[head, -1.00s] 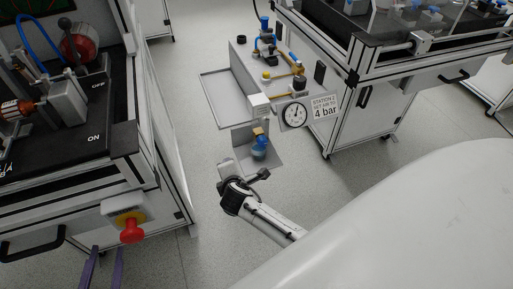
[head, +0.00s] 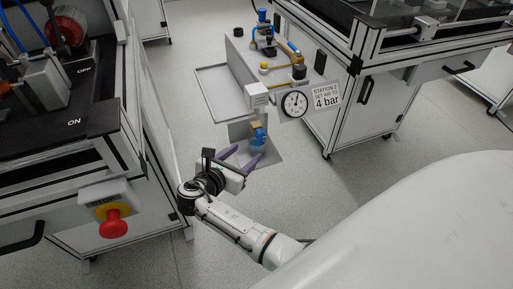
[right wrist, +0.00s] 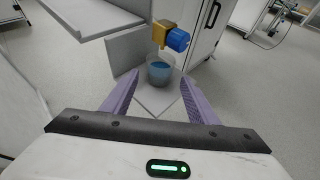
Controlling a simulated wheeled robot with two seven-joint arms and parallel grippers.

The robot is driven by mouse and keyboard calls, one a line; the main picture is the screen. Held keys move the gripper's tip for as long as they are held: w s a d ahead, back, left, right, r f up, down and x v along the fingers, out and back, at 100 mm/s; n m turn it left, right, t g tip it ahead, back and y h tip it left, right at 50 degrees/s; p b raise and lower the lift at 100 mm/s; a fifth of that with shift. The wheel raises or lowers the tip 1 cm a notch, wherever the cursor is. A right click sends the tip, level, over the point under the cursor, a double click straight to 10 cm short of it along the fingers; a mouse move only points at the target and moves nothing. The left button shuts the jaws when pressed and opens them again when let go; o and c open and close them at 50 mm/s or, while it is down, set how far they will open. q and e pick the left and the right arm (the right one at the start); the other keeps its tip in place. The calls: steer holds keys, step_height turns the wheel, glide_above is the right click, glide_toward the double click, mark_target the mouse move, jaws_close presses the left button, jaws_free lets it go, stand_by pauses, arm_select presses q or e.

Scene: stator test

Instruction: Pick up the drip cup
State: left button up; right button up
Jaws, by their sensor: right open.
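The drip cup (right wrist: 160,71) is a small clear cup with blue in it. It stands on a small grey shelf (right wrist: 156,100), below a brass valve with a blue knob (right wrist: 177,40). My left gripper is not in view.
A grey panel with a pressure gauge (head: 294,104) and a "4 bar" sign (head: 326,96) is above and right of the cup. A grey tray (head: 205,95) juts out left. A bench with a red stop button (head: 113,224) stands at the left. Floor is clear between.

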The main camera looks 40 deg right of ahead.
mark_target(252, 147)
steer(key=b+x, duration=0.3)
steer(key=x, duration=0.1)
steer(key=shift+w+d+f, duration=0.15)
steer(key=shift+d+f, duration=0.05)
steer(key=b+x, duration=0.3)
steer(key=x, duration=0.1)
steer(key=shift+d+r+b, duration=0.1)
steer(key=shift+r+b, duration=0.05)
steer(key=shift+b, duration=0.2)
steer(key=shift+w+d+b, duration=0.2)
steer(key=shift+d+b, duration=0.1)
steer(key=shift+d, duration=0.1)
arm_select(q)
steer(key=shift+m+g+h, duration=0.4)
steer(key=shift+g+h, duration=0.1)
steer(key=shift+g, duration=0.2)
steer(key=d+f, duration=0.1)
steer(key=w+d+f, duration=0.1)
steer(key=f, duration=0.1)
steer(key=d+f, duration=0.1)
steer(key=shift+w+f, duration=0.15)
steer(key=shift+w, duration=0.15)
arm_select(e)
steer(key=shift+c, duration=0.2)
steer(key=c, duration=0.9)
steer(key=shift+o, duration=0.2)
steer(key=shift+r, duration=0.1)
